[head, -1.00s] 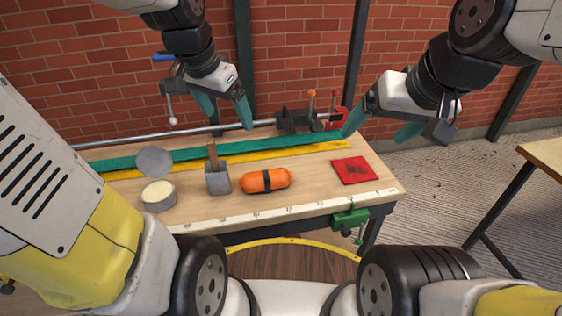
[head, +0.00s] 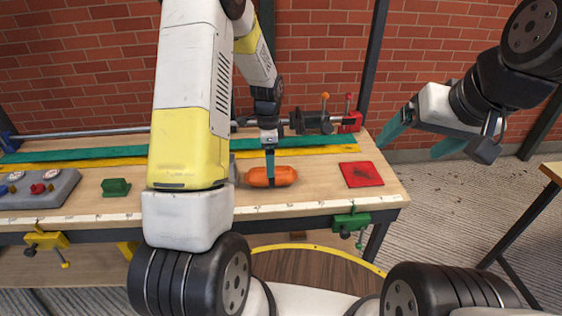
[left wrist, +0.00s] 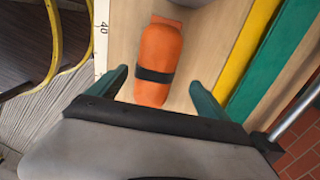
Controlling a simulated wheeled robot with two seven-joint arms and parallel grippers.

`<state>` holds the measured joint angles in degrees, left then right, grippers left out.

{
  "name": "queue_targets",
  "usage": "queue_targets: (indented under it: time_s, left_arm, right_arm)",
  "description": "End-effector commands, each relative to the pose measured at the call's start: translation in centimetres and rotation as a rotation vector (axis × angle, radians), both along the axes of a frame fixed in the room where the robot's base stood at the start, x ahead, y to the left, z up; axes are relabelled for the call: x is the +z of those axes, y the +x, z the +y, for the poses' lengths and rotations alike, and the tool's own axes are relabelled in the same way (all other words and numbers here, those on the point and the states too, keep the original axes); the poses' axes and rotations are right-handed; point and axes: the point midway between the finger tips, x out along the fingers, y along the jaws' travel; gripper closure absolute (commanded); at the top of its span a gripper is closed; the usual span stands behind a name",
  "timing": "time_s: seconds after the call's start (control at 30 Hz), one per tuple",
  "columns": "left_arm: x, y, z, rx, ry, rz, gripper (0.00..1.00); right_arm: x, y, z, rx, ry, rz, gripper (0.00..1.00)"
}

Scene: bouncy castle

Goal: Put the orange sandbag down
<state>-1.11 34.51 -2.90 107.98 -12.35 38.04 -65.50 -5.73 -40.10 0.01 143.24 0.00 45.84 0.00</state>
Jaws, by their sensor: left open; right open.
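The orange sandbag (head: 257,177) with a black band lies on the wooden workbench, left of a red square mat (head: 361,174). It also shows in the left wrist view (left wrist: 155,92), lying lengthwise between the two teal fingers. My left gripper (head: 270,165) is over the sandbag and open, with its fingers (left wrist: 158,92) apart on either side of the bag; I cannot tell whether they touch it. My right gripper (head: 425,135) is open and empty, off the bench's right end. My left arm hides part of the bench.
Teal (head: 75,155) and yellow (head: 45,166) strips run along the bench's back. A clamp with a red end (head: 350,122) stands behind. A green block (head: 116,187) and a grey control box (head: 38,189) are at left. A green clamp (head: 350,222) grips the front edge.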

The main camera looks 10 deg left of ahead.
Motion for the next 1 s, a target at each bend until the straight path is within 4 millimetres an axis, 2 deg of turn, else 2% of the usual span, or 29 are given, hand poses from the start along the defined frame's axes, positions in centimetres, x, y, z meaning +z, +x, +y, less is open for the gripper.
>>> queue_targets:
  time_s: [0.33,0.43,0.67,1.0]
  left_arm:
    - [-4.7,-0.7,-0.6,0.002,-0.001,0.002,0.11]
    - [-5.4,-0.6,-0.6,0.002,-0.001,0.000,0.11]
    - [-5.4,-0.6,-0.6,0.002,-0.001,-0.001,0.11]
    - [-5.4,-0.6,-0.6,0.002,-0.001,-0.001,0.78]
  right_arm:
    - [0.0,0.0,0.0,0.000,0.000,0.000,0.15]
    - [0.0,0.0,0.0,0.000,0.000,0.000,0.15]
    - [0.0,0.0,0.0,0.000,0.000,0.000,0.15]
    - [0.0,0.0,0.0,0.000,0.000,0.000,0.15]
